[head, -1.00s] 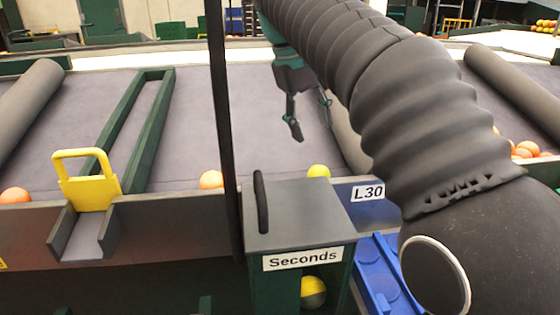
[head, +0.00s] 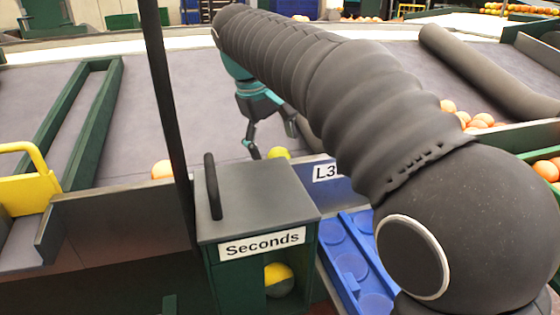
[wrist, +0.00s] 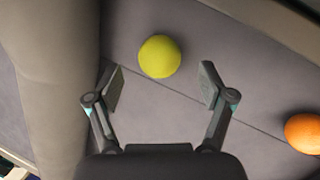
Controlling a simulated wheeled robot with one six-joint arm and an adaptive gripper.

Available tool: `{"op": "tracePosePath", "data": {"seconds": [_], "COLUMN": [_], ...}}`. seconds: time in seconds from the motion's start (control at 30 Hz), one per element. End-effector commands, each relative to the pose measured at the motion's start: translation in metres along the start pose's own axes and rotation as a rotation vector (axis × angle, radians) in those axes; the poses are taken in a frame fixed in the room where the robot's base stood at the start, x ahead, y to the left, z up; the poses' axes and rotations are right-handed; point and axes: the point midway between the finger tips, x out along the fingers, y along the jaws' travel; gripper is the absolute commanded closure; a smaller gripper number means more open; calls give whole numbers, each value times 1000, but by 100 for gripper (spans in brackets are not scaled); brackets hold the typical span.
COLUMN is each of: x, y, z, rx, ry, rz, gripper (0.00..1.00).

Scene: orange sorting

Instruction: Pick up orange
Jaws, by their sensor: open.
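A yellow-green round fruit (head: 279,153) lies on the grey sorting surface by its front wall, behind the Seconds box. In the wrist view the yellow-green fruit (wrist: 159,56) lies just beyond and between the fingertips, not gripped. My gripper (head: 272,142) is open and empty above the surface, close to that fruit; both fingers also show in the wrist view (wrist: 160,80). An orange fruit (head: 161,169) sits farther left along the front wall, partly hidden by it. An orange fruit (wrist: 303,132) is also at the right edge of the wrist view.
A blue tray (head: 352,262) lies right of the box. Several oranges (head: 470,118) sit at right. A grey roller (wrist: 52,80) borders the surface.

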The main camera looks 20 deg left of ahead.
Motion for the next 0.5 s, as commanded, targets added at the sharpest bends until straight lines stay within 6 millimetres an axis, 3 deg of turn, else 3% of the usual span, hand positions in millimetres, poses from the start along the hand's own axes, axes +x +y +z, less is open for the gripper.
{"op": "tracePosePath", "data": {"seconds": [0.2, 0.5], "x": [29, 32], "y": [0, 1], "z": [-1, -2], "rx": [0, 0], "ry": [-1, 0], "rz": [0, 0], "gripper": [19, 19]}}
